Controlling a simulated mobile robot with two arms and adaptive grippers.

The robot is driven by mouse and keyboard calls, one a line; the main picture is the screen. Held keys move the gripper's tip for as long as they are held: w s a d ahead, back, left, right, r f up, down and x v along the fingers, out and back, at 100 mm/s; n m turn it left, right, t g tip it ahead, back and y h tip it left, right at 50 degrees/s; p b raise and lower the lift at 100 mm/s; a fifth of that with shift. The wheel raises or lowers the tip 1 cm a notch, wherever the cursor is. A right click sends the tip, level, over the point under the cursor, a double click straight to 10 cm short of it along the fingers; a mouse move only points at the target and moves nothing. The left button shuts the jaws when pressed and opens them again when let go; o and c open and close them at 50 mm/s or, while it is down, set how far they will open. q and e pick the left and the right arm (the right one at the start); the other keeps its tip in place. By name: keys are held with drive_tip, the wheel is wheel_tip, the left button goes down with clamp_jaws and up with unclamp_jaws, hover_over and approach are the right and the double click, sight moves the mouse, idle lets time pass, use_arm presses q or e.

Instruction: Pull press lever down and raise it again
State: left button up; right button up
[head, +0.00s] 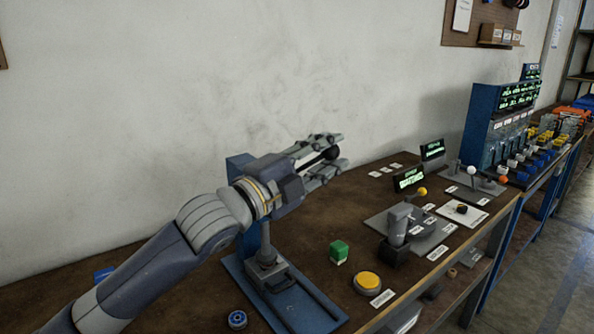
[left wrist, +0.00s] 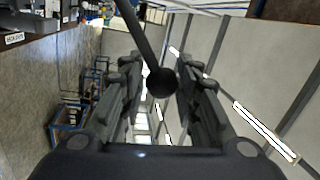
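The press (head: 243,245) is blue and stands on the table at the left, with a blue base plate (head: 305,312). My left arm and gripper hide much of its upper part. The lever's black ball knob (head: 331,153) shows between the fingers of my left gripper (head: 339,151). In the left wrist view, the lever's dark rod comes down from the top to the ball knob (left wrist: 161,83). The knob lies between the two fingers, with gaps visible on both sides, so the gripper (left wrist: 157,76) is open around it. My right gripper is not in view.
A green block (head: 339,252), a yellow button (head: 367,282) and a blue round part (head: 237,320) are on the brown table (head: 190,290) near the press. Levers and small displays (head: 409,179) stand to the right. A blue console (head: 487,125) is farther back.

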use_arm(q)
drive_tip(key=shift+v, duration=0.85)
drive_tip(key=r+v, duration=0.1)
drive_tip(key=v, duration=0.8)
drive_tip(key=shift+s+f, duration=0.2)
drive_tip(key=shift+s, duration=0.3)
drive_tip(key=shift+a, duration=0.1)
